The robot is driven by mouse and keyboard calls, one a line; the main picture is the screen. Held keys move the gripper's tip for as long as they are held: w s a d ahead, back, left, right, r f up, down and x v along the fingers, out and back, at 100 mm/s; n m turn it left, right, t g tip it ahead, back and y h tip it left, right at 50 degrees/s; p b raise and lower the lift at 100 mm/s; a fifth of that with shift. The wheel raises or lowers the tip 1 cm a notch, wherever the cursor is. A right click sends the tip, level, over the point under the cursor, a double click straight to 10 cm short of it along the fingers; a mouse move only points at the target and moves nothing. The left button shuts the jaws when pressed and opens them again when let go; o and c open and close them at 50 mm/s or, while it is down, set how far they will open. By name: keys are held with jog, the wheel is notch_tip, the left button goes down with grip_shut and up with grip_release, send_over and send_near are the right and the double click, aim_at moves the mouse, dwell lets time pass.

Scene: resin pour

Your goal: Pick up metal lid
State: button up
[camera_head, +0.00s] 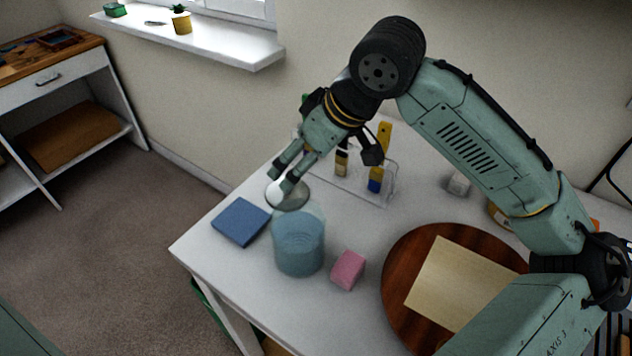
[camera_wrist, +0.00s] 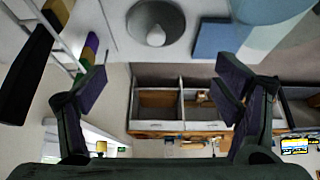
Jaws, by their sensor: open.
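The metal lid (camera_head: 292,197) is a round silver disc near the far left part of the white table, just behind a translucent blue container (camera_head: 299,245). In the wrist view the lid (camera_wrist: 136,17) shows near the top, with a small round knob at its middle. My gripper (camera_head: 285,177) is over the lid in the head view, and its fingers hide part of it. In the wrist view my gripper (camera_wrist: 162,82) has its fingers wide apart with nothing between them. The lid lies beyond the fingertips, not between them. I cannot tell the exact height gap.
A blue block (camera_head: 241,221) lies left of the container, and a pink block (camera_head: 348,269) lies right of it. A round wooden board (camera_head: 401,256) bears a pale sheet (camera_head: 463,281). The table's front-left edge is close.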

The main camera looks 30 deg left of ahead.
send_over(295, 197)
notch_tip(295, 197, down, 6)
jog(key=shift+r, duration=0.1)
jog(key=b+x, duration=0.2)
jog(key=x, duration=0.2)
jog(key=shift+w+f, duration=0.15)
jog(key=shift+f, duration=0.1)
jog(key=shift+d, duration=0.1)
jog(key=c, duration=1.5)
